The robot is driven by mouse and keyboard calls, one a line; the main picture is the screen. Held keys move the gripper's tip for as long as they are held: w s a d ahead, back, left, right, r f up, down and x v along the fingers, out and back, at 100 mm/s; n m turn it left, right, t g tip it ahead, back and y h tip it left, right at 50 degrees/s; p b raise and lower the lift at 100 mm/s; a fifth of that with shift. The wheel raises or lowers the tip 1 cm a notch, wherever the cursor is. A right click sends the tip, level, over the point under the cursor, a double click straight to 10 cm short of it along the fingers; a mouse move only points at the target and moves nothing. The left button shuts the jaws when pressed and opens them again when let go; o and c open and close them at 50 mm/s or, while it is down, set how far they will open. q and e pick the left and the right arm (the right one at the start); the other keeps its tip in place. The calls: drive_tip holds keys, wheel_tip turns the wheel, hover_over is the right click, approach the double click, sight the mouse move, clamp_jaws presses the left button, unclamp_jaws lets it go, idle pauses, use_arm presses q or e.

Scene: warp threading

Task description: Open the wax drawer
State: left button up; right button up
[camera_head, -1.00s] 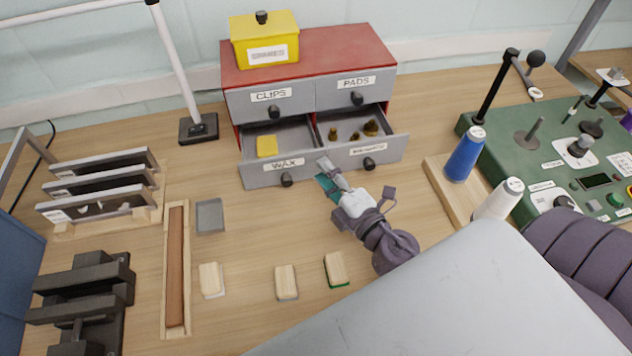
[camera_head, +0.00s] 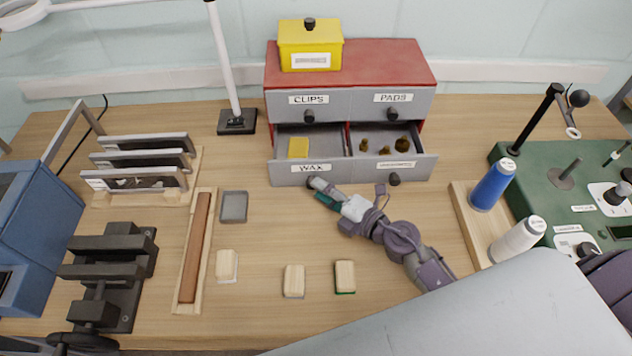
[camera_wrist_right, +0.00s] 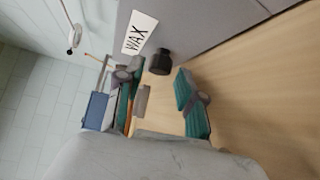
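The wax drawer (camera_head: 291,179), lower left in the red-topped cabinet, stands pulled open, with a yellow block (camera_head: 298,147) inside. Its grey front has a WAX label and a dark knob, which shows clearly in the right wrist view (camera_wrist_right: 160,62). My right gripper (camera_head: 318,188) is just in front of the knob, partly covering it in the head view. In the right wrist view its teal-padded fingers (camera_wrist_right: 160,92) are spread apart, with the knob beyond the gap between them. It holds nothing. My left gripper is not in view.
The lower right drawer (camera_head: 425,166) is also open, with small brown pieces inside. The CLIPS (camera_head: 335,107) and PADS (camera_head: 416,105) drawers are shut. A yellow box (camera_head: 294,57) sits on top. Wooden blocks (camera_head: 294,280) lie in front; spools (camera_head: 492,185) stand at right.

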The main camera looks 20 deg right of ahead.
drive_tip(key=shift+x, duration=1.3)
clamp_jaws()
